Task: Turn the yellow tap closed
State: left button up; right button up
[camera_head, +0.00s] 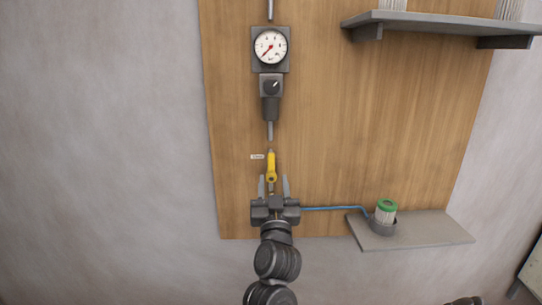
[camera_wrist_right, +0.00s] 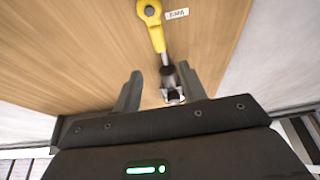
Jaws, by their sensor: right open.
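The yellow tap (camera_head: 271,165) sits on the vertical pipe on the wooden wall panel. Its handle lies in line with the pipe. A small white label is beside it. In the right wrist view, the yellow handle (camera_wrist_right: 154,25) shows at the top, with a grey pipe fitting running from it towards the jaws. My right gripper (camera_head: 273,183) is open, its two fingers spread at the lower end of the tap in the head view. In the wrist view its jaws (camera_wrist_right: 160,88) show the fitting between or behind them; I cannot tell contact. My left gripper is not in view.
A pressure gauge (camera_head: 270,47) and a grey regulator (camera_head: 271,86) sit above the tap. A blue hose (camera_head: 333,208) runs right to a green-topped canister (camera_head: 386,210) on a low shelf (camera_head: 430,230). Another shelf (camera_head: 440,24) is at upper right.

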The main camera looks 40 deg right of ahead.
aim_at(271, 157)
jog(key=p+x, duration=0.3)
jog(key=x, duration=0.6)
jog(key=shift+x, duration=0.95)
jog(key=shift+f, duration=0.1)
jog(key=shift+a, duration=0.1)
grip_shut()
